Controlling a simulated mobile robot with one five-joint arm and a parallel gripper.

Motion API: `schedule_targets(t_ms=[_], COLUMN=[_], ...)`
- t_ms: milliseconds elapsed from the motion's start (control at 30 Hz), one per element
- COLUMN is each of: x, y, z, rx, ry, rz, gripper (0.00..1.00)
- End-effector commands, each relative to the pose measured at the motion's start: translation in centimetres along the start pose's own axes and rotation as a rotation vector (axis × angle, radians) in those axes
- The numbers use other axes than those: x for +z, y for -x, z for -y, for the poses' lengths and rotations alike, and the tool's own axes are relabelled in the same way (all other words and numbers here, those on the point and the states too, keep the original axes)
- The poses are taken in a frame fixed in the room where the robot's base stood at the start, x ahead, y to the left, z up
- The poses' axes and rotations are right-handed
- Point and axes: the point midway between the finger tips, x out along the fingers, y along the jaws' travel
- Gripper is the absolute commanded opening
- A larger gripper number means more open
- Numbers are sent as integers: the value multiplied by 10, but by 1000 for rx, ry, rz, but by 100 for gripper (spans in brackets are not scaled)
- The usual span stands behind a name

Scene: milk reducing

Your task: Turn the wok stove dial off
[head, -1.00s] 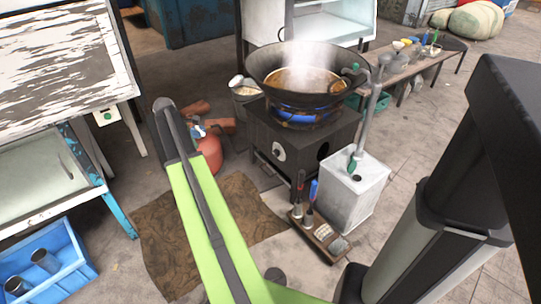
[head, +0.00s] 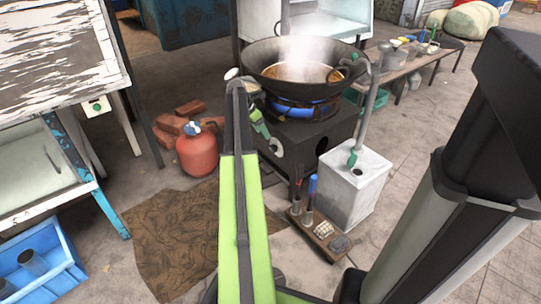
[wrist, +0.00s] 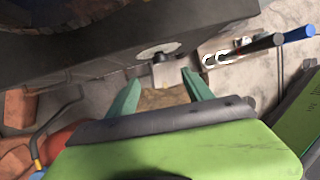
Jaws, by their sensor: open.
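The wok stove (head: 328,132) is a black box with a round pale dial (head: 277,147) on its front face. A dark wok (head: 262,78) with steaming brown liquid sits on top, over a blue burner. My gripper (head: 266,132) is just in front of the stove face, close to the dial. In the wrist view the dial (wrist: 158,49) shows as a pale disc with a dark knob, ahead of the green fingers of my gripper (wrist: 160,78). The fingers are open and empty, with a gap to the dial. The dial's exact turn is too small to read.
A red gas bottle (head: 197,153) and bricks (head: 172,127) lie left of the stove. A white canister (head: 352,190) stands to the right, with a tool tray (head: 322,240) in front. A brown mat (head: 175,235) covers the floor at front.

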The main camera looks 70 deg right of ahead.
Motion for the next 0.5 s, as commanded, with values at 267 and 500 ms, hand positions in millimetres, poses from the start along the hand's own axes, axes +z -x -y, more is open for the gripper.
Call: schedule_targets(t_ms=[267, 500], x=[-4, -3], y=[-73, -112], z=[-2, -1], rx=[0, 0], ry=[-1, 0], rz=[0, -1], gripper=[60, 60])
